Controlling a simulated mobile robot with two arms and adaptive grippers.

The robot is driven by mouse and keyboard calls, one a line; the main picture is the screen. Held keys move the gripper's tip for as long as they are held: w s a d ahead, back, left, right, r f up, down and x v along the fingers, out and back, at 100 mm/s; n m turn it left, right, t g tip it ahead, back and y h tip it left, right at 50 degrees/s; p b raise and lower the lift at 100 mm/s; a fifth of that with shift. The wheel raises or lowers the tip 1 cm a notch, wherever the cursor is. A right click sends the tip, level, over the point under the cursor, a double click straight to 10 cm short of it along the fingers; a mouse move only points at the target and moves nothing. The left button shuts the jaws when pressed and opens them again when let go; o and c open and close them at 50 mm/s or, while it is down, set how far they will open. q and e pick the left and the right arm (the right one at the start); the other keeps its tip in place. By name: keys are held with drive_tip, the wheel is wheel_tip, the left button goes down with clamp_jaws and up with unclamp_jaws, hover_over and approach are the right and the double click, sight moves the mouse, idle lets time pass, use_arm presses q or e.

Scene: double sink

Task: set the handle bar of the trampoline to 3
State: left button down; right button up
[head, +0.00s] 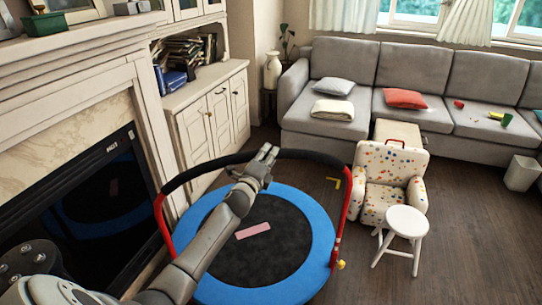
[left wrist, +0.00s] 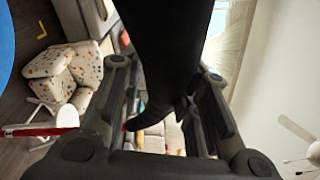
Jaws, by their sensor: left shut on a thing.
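The trampoline has a blue rim (head: 310,271) and a dark mat (head: 268,258), and stands on the floor in the middle of the head view. Its arched handle bar has a black padded top (head: 316,158) and red side posts (head: 338,232). A yellow knob (head: 341,264) shows low on the right post. My left gripper (head: 266,160) is at the middle of the padded top, shut on it. In the left wrist view the black bar (left wrist: 172,40) runs between the two fingers. The gripper hides part of the bar. My right gripper is not in view.
A pink strip (head: 253,231) lies on the mat. A fireplace (head: 80,130) and white cabinet (head: 213,115) stand left. A spotted chair (head: 388,180) and white stool (head: 405,222) stand close on the right. A grey sofa (head: 350,62) is behind. The floor at lower right is clear.

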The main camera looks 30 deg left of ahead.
use_arm(q)
wheel_tip(320, 180, up, 6)
drive_tip(key=p, duration=0.3)
drive_tip(key=shift+w+a, duration=0.1)
drive_tip(key=shift+a, duration=0.05)
drive_tip(key=c, duration=1.1)
unclamp_jaws()
drive_tip(key=shift+r, duration=0.1)
drive_tip(key=shift+s+f, duration=0.2)
drive_tip(key=shift+f, duration=0.05)
drive_tip(key=shift+s+d+f, duration=0.15)
drive_tip(key=shift+s+d, duration=0.05)
drive_tip(key=shift+s, duration=0.15)
drive_tip(key=v, duration=1.1)
drive_tip(key=shift+s, duration=0.15)
